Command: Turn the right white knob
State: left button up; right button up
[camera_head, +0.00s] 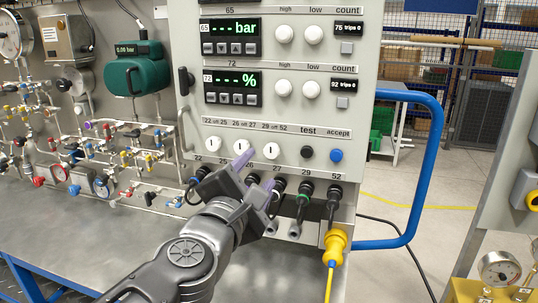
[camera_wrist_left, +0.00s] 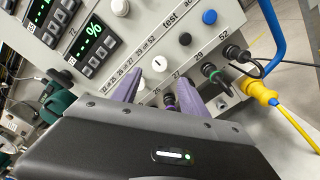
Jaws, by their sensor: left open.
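A control panel (camera_head: 358,125) carries a row of three white knobs with dark marks: left (camera_head: 212,144), middle (camera_head: 241,147) and right (camera_head: 271,150). The right white knob also shows in the left wrist view (camera_wrist_left: 159,63), beyond the fingertips. My left gripper (camera_head: 256,173) has purple fingers, apart and empty, just below the row in the head view. One fingertip overlaps the lower edge of the middle knob there; I cannot tell whether it touches. The fingers also show in the left wrist view (camera_wrist_left: 158,84). My right gripper is out of view.
A black button (camera_head: 307,152) and a blue button (camera_head: 336,155) sit right of the knobs. Cable plugs (camera_head: 305,188) line the panel's bottom, with a yellow connector (camera_head: 336,243) below. A blue tube rail (camera_head: 428,165) bends around the right side. Plain round white knobs (camera_head: 312,89) sit above.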

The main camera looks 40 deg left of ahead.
aim_at(270, 153)
pick_arm(q)
jog(key=shift+b+x, duration=0.8)
jog(key=shift+x, duration=3.05)
grip_shut()
